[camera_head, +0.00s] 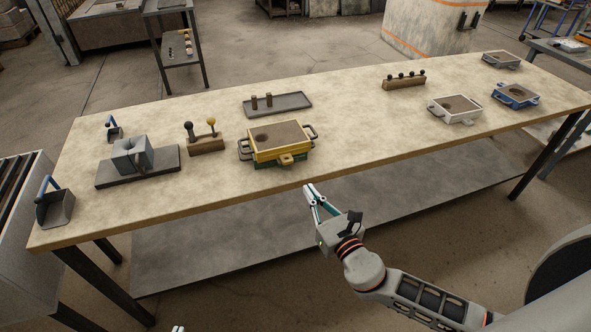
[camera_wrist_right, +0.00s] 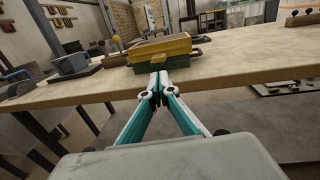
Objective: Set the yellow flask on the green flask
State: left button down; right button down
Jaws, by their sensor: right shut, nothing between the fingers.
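The yellow flask (camera_head: 280,147) sits on top of the green flask (camera_head: 265,163) on the table, left of the table's middle. The green flask shows only as a band below the yellow one. In the right wrist view the yellow flask (camera_wrist_right: 158,49) also rests over the green flask (camera_wrist_right: 150,66), and the two look roughly aligned. My right gripper (camera_head: 309,189) is shut and empty in front of the table's front edge, apart from both flasks. Its fingertips (camera_wrist_right: 158,76) meet in the wrist view. Only a tiny tip of my left gripper (camera_head: 178,329) shows at the bottom edge.
A grey tray (camera_head: 290,107) with two brown pegs lies behind the flasks. A wooden block with two knobs (camera_head: 207,146) and a grey block on a dark plate (camera_head: 168,172) stand left. White (camera_head: 440,117) and blue (camera_head: 503,98) flasks stand right. The table between is clear.

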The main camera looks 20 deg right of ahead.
aim_at(290, 162)
jog(key=w, duration=0.3)
jog(key=w+a, duration=0.1)
jog(key=w, duration=0.6)
jog(key=shift+a, duration=0.3)
jog(key=shift+w, duration=0.1)
jog(key=shift+w+a, duration=0.15)
jog(key=shift+w, duration=0.85)
jog(key=shift+r, duration=0.1)
